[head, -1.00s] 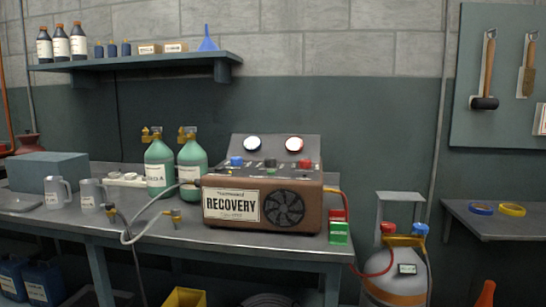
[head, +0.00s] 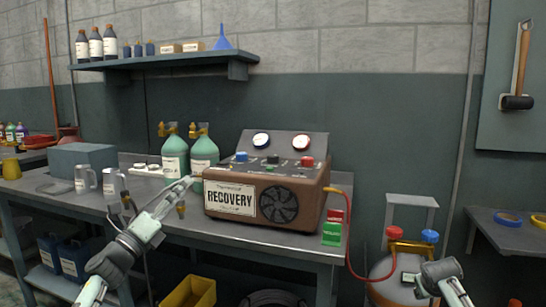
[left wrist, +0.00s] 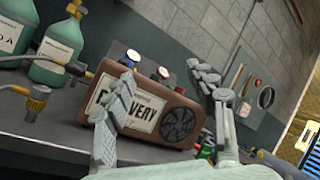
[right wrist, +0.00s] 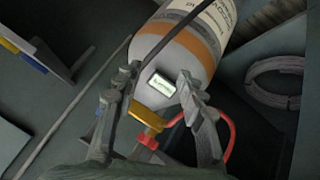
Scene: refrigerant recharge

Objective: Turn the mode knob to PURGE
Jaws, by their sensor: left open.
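The brown recovery machine (head: 222,224) stands on the workbench. Its sloped top panel has a blue knob (head: 241,157), a dark middle knob (head: 272,159) and a red knob (head: 307,161) below two round gauges. Knob lettering is too small to read, so I cannot tell the mode setting. My left gripper (head: 189,184) is left of the machine, apart from the knobs. In the left wrist view its open fingers (left wrist: 165,68) frame the machine, with nothing between them. My right gripper (right wrist: 147,85) is open and empty, facing the tank in the right wrist view.
Two green cylinders (head: 175,160) stand behind my left gripper. A tank (head: 385,288) with a red hose (head: 349,245) stands at lower right, near my right arm.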

